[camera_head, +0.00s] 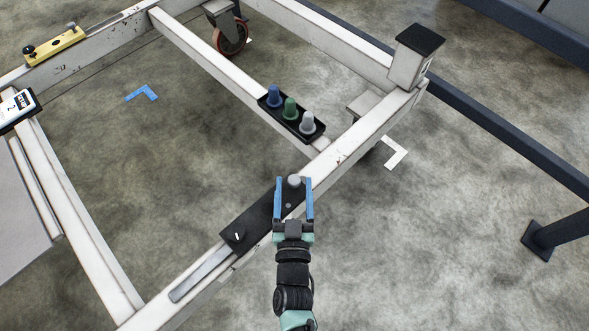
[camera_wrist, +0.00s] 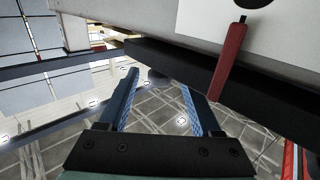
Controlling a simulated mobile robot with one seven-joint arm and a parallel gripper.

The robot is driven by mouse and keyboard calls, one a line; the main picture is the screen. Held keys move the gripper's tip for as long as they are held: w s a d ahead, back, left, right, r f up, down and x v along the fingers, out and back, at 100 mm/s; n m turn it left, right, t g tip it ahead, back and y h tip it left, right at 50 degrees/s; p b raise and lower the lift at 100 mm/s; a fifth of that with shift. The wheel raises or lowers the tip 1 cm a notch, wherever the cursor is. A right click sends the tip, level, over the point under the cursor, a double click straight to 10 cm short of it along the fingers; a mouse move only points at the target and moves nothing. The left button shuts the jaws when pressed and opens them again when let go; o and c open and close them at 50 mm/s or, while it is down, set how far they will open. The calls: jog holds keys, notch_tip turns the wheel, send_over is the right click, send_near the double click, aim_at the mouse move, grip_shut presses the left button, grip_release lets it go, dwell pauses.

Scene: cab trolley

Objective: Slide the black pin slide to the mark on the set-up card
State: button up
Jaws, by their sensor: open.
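The black pin slide (camera_head: 262,214) lies along the white frame beam in the head view. A round grey pin (camera_head: 294,180) stands up at its upper right end, and a dark knob with a white line sits at its lower left end. My gripper (camera_head: 294,186) is open, its two blue fingers apart on either side of the pin in this view. I cannot tell whether they touch it. In the wrist view, the open fingers (camera_wrist: 162,92) show no clear pin between them. The set-up card (camera_head: 17,106) is at the left edge, its print too small to read surely.
A grey metal strip (camera_head: 201,273) extends from the slide's lower left end. A black tray (camera_head: 268,102) with blue, green and grey cups sits on the cross beam. A yellow fixture (camera_head: 56,46) is at upper left. A red lever (camera_wrist: 230,62) shows in the wrist view.

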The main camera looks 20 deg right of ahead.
aim_at(294, 176)
jog(key=b+x, duration=0.1)
jog(key=x, duration=0.4)
jog(key=shift+d, duration=0.1)
grip_shut()
dwell(1.3)
